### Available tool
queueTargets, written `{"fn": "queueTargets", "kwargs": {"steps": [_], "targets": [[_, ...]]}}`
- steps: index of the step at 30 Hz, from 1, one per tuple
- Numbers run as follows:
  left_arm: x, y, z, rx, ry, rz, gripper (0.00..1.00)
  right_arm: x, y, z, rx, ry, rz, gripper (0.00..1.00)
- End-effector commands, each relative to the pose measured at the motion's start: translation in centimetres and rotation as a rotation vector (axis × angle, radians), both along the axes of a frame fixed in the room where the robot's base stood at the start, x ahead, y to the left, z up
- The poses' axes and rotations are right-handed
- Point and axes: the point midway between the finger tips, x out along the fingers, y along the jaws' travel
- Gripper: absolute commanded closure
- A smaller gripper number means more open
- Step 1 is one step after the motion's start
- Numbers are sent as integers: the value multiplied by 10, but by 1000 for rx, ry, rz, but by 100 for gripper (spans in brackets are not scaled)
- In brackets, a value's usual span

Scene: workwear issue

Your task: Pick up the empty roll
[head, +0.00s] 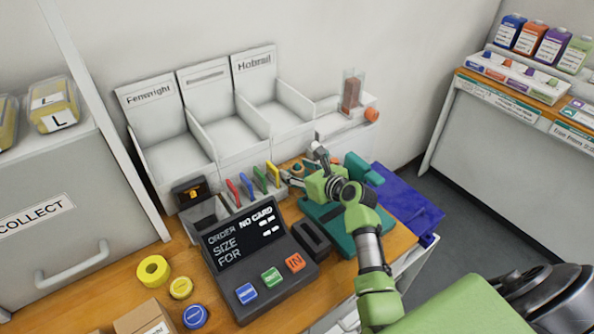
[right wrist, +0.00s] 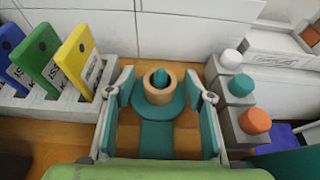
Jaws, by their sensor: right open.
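The empty roll (right wrist: 152,96) is a short tan ring. It stands upright around a teal peg (right wrist: 160,78) on a round teal base (right wrist: 159,118) in the right wrist view. In the head view it is mostly hidden by my right gripper. My right gripper (head: 302,167) is open, over the back of the counter. In the right wrist view its two teal-padded fingers (right wrist: 160,92) stand to the left and right of the roll, with a gap on each side. My left gripper is not in view.
Blue, green and yellow cards (right wrist: 80,58) stand in slots left of the gripper. White blocks with teal, white and orange knobs (right wrist: 254,121) stand close on the right. A dark order terminal (head: 250,250) and a yellow roll (head: 153,270) are on the counter.

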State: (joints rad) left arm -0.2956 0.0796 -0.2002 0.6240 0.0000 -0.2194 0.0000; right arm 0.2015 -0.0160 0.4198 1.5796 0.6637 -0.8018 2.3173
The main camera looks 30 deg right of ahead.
Motion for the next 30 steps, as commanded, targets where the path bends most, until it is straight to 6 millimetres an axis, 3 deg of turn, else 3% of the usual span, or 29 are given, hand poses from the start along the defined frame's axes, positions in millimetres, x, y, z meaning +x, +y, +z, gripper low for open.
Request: {"fn": "queueTargets", "kwargs": {"steps": [6,10,22,30], "targets": [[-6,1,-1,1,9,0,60,0,0,-1,0,1,0,51],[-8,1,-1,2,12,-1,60,0,0,-1,0,1,0,80],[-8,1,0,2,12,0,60,1,0,5,0,-1,0,81],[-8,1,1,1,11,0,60,1,0,54,0,-6,-1,81]]}}
